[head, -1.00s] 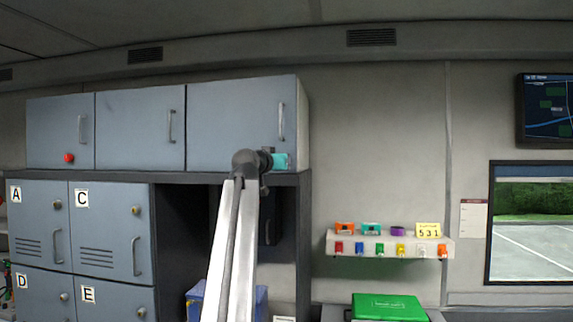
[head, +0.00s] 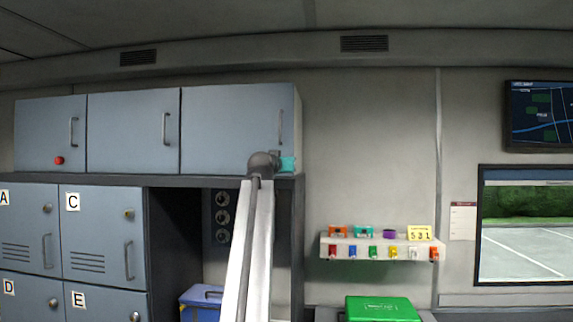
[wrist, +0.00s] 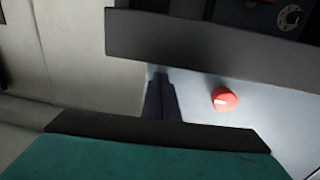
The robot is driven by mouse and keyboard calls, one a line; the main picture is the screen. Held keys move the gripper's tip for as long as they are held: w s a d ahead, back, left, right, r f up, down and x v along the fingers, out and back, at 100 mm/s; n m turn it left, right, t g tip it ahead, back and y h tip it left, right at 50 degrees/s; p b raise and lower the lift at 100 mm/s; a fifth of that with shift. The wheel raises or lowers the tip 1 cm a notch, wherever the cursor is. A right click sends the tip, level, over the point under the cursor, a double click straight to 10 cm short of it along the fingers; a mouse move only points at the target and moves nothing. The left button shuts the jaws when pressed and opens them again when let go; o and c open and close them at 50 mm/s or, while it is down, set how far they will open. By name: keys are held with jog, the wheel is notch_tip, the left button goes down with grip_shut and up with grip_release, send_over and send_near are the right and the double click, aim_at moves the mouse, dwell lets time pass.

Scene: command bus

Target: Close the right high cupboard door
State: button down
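The right high cupboard door (head: 228,130) is a plain blue-grey panel with a vertical handle (head: 280,128) near its right edge. In the head view it looks flush or nearly flush with its neighbours; a small gap cannot be ruled out. My gripper (head: 287,163), teal, is at the door's lower right corner, below the handle. My arm hides part of the lower edge. In the wrist view, a teal and dark part of my gripper fills the bottom, before a pale blue surface with a red round piece (wrist: 225,99). Contact and finger opening are unclear.
Two other high cupboard doors (head: 130,130) look shut on the left. Lettered lockers (head: 103,235) and a niche with round gauges (head: 222,217) are below. A small shelf (head: 375,244) with coloured items and a green case (head: 382,308) are on the right.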

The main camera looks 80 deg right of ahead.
jog(key=shift+d+r, duration=0.2)
jog(key=shift+r, duration=0.3)
jog(key=shift+a+f, duration=0.1)
jog(key=shift+a, duration=0.1)
jog(key=shift+a+f, duration=0.25)
jog(key=shift+a, duration=0.1)
jog(key=a+b, duration=0.3)
jog(key=a, duration=1)
jog(key=shift+s+a+f, duration=0.15)
jog(key=shift+s, duration=0.25)
